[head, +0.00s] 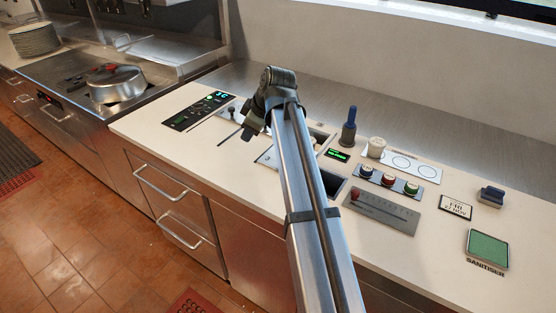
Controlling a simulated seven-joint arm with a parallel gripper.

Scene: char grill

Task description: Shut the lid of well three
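My gripper (248,132) is at the end of my arm, over the pale counter near its middle. It is small and dark here, and I cannot tell whether its fingers are apart or shut. A dark rectangular well opening (333,184) shows just right of my arm. A light metal plate or lid edge (266,158) shows left of the arm, below the gripper. My arm covers much of this group. I cannot tell which well is number three or how its lid stands.
A dark panel with green digits (199,110) lies left of the gripper. A blue-handled tool (349,127) stands upright behind the wells. Coloured knobs (388,180), a slider panel (376,208) and a green sanitiser pad (488,249) lie to the right. A domed pan (117,84) sits far left.

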